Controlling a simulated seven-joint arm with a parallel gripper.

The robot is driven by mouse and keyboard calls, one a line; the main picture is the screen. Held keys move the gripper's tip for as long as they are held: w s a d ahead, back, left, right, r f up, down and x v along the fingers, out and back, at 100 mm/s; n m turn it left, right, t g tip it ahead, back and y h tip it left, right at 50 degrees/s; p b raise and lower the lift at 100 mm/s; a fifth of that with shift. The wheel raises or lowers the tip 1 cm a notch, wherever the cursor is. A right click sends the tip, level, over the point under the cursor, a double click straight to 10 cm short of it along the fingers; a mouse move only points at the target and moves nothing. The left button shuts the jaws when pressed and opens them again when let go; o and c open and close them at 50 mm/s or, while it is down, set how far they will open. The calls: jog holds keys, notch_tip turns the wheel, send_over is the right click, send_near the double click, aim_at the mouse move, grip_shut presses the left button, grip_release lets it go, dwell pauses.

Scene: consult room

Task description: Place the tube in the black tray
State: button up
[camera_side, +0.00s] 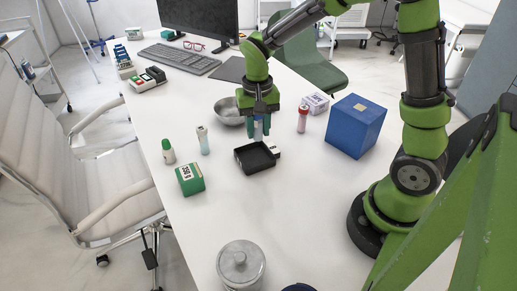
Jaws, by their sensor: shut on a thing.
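My gripper (259,138) points down just above the tray's back edge. It is shut on a pale tube (259,128), which is mostly hidden between the fingers. I cannot tell whether the tube's lower end touches the tray. A small white object (275,150) is at the tray's right back corner.
A metal bowl (226,111) sits behind my gripper. A red-capped tube (302,120) and a blue box (355,127) are to the right. A pale bottle (203,141), a green-capped bottle (168,152) and a green box (190,180) are left. A lidded jar (240,265) stands in front.

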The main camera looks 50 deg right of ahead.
aim_at(257, 159)
jog(key=shift+w+d, duration=0.35)
jog(key=shift+d, duration=0.1)
jog(key=shift+a+f+n, duration=0.1)
jog(key=shift+f+n, duration=0.05)
jog(key=shift+n, duration=0.25)
notch_tip(257, 159, down, 8)
jog(key=shift+r, duration=0.25)
jog(key=o, duration=0.7)
jog(key=shift+f, duration=0.1)
